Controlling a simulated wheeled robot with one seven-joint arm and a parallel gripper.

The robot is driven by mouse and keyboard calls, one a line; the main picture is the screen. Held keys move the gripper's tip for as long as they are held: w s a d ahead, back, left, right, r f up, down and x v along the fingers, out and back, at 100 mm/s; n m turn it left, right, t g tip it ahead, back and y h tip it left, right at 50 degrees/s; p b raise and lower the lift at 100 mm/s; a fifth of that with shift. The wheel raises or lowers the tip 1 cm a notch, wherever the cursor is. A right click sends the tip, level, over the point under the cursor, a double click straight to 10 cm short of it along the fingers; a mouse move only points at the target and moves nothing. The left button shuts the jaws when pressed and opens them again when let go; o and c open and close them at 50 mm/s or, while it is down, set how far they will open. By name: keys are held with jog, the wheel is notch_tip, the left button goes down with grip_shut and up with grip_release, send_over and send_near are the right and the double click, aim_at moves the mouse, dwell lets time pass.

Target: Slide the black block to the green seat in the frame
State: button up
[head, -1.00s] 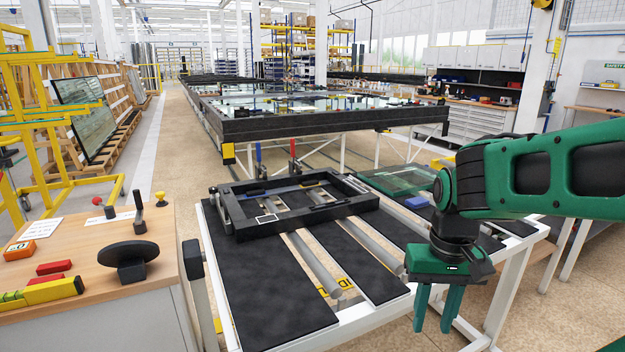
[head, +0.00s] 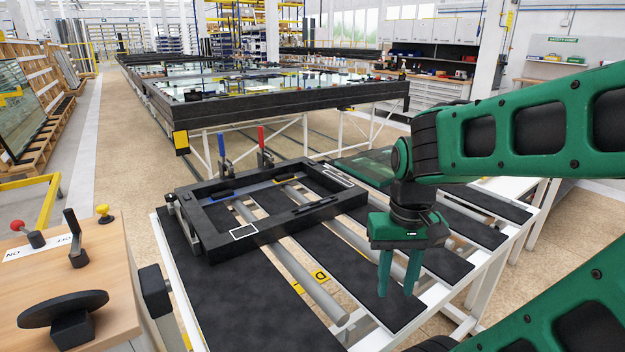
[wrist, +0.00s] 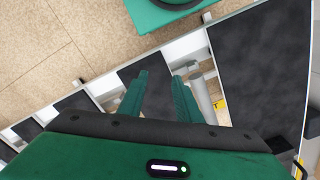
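The black frame (head: 222,244) lies flat on the slatted table in the head view. A small dark bar-shaped piece (head: 314,206) shows along its near right rail; I cannot tell surely whether it is the black block. A white-outlined rectangle (head: 244,231) marks the frame's near corner, and a blue strip (head: 222,196) lies along its left part. I cannot make out a green seat. My gripper (head: 396,293) points down, open and empty, right of the frame and above the black slats. In the wrist view its fingers (wrist: 160,76) are apart with nothing between them.
The white table (head: 480,290) has black slats and grey rollers with gaps. Red- and blue-handled clamps (head: 261,146) stand behind the frame. A green glass pane (head: 368,166) lies at the back right. A wooden bench (head: 90,290) holds a black disc tool at the left.

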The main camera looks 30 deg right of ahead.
jog(key=shift+o, duration=1.2)
jog(key=o, duration=1)
jog(key=shift+w+d+r, duration=0.2)
jog(key=shift+d+r, duration=0.2)
jog(key=shift+r, duration=0.3)
jog(key=shift+o, duration=0.6)
jog(key=w+d+r+n+t, duration=0.1)
jog(key=w+d+r+n, duration=0.1)
jog(key=w, duration=0.9)
jog(key=shift+w+r+t, duration=0.15)
jog(key=shift+w+t, duration=0.15)
jog(key=w+d+n+t, duration=0.1)
jog(key=w, duration=0.8)
jog(key=w+d+n+t, duration=0.1)
jog(key=w+d+n, duration=0.1)
jog(key=w, duration=0.7)
jog(key=w+d+n+t, duration=0.1)
jog(key=w, duration=0.8)
jog(key=shift+w+d+n, duration=0.15)
jog(key=shift+d+n, duration=0.15)
jog(key=shift+d, duration=0.1)
jog(key=shift+w, duration=0.35)
jog(key=shift+w+f, duration=0.15)
jog(key=shift+f, duration=0.2)
jog(key=x, duration=1)
jog(key=shift+d, duration=0.1)
